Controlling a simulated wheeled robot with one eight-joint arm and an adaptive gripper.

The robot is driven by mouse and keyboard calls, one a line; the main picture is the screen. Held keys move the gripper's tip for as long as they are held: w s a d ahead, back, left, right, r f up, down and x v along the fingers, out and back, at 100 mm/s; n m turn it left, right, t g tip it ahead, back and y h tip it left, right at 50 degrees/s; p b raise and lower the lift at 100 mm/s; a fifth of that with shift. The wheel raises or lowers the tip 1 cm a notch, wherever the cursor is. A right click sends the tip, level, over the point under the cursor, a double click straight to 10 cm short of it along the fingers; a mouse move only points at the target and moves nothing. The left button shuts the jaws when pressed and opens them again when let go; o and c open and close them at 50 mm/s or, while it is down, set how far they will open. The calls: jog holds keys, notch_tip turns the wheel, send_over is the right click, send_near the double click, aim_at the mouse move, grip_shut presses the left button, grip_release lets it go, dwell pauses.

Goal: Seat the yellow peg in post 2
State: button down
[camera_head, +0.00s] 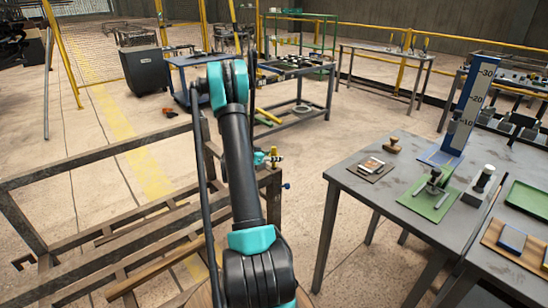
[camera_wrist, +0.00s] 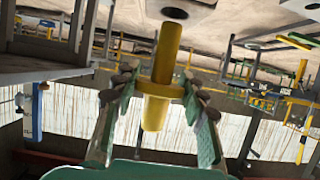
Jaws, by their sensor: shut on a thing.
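In the wrist view the yellow peg (camera_wrist: 163,60), a round rod with a wider collar, stands between the fingers of my gripper (camera_wrist: 160,88). The two fingers are shut on it near the collar. Its far end points toward a pale block with a dark round hole (camera_wrist: 175,13) at the top edge. The end looks close to the hole but apart from it in the picture; depth is hard to judge. No post number is readable. In the head view a small yellow piece (camera_head: 274,153) shows by a brown metal post; my arm hides much there.
A brown metal frame (camera_head: 85,160) stands at left in the head view. A grey table (camera_head: 370,205) at right holds a green mat (camera_head: 428,203), a stamp and a blue height scale (camera_head: 470,105). A second pale block (camera_wrist: 302,8) shows at the wrist view's top right.

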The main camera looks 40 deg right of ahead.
aim_at(274, 167)
jog(key=shift+f, duration=1.85)
jog(key=c, duration=0.8)
grip_release()
jog(key=v, duration=1.2)
